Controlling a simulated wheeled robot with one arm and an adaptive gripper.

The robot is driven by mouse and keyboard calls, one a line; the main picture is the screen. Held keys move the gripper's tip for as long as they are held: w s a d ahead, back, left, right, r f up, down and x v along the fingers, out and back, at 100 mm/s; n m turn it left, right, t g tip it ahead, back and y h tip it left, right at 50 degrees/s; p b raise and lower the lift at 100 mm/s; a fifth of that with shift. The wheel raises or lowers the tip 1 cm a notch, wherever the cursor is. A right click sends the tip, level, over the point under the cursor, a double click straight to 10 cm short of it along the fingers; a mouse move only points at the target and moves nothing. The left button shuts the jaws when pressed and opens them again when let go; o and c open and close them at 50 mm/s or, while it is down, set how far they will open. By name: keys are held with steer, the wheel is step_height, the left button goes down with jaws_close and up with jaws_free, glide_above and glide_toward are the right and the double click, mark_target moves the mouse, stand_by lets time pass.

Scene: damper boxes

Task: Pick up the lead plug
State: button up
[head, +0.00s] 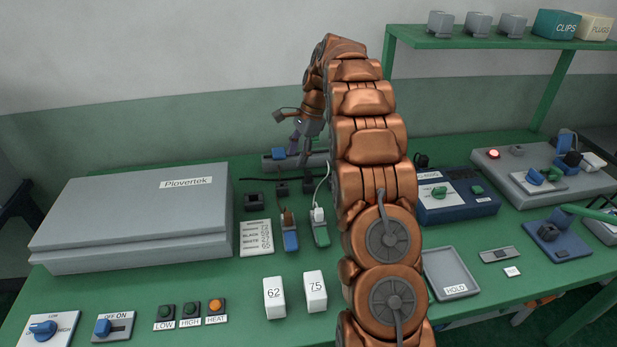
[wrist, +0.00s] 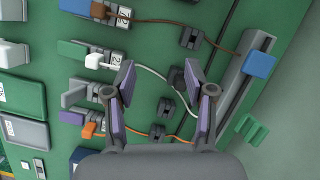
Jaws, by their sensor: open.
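Several lead plugs sit at the ends of leads. A brown plug (wrist: 98,10) and a white plug (wrist: 93,61) sit at tagged blocks in the wrist view. An orange plug (wrist: 90,128) sits lower down there. The brown plug (head: 287,217) and white plug (head: 318,214) also show in the head view; my arm hides the orange one. I cannot tell which is the lead plug meant. My gripper (wrist: 158,76) is open and empty, above the white and orange leads, right of the plugs. In the head view my gripper (head: 297,133) is near the table's back.
A grey trunking (wrist: 245,75) with a blue piece (wrist: 260,64) runs along the back. Small dark clips (wrist: 192,38) hold the leads. A large Plovertek box (head: 130,215) stands left, white boxes (head: 274,298) in front, a HOLD tray (head: 450,272) right.

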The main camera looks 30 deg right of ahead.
mark_target(309, 172)
steer(key=shift+w+d+f+m+t+y+p, duration=0.15)
steer(key=shift+w+d+f+m, duration=0.5)
steer(key=shift+d+f, duration=0.65)
steer(key=shift+w+d+f+m+t+y+p, duration=0.1)
steer(key=shift+w+d+f+m+t+p, duration=0.15)
steer(key=shift+w+d+f+m, duration=0.7)
steer(key=shift+w+d+f+m+t+y+p, duration=0.1)
steer(key=shift+w+d+f+m+p, duration=0.15)
steer(key=shift+d+f, duration=1.35)
steer(key=shift+a+f+p, duration=0.1)
steer(key=shift+f+p, duration=0.2)
steer(key=shift+f, duration=0.15)
steer(key=shift+s+p+x, duration=0.15)
steer(key=shift+p+x, duration=0.25)
steer(key=shift+x, duration=0.7)
steer(key=shift+s+p+x, duration=0.2)
steer(key=shift+p+x, duration=0.2)
steer(key=shift+x, duration=0.7)
steer(key=shift+w+f, duration=0.1)
steer(key=c, duration=1)
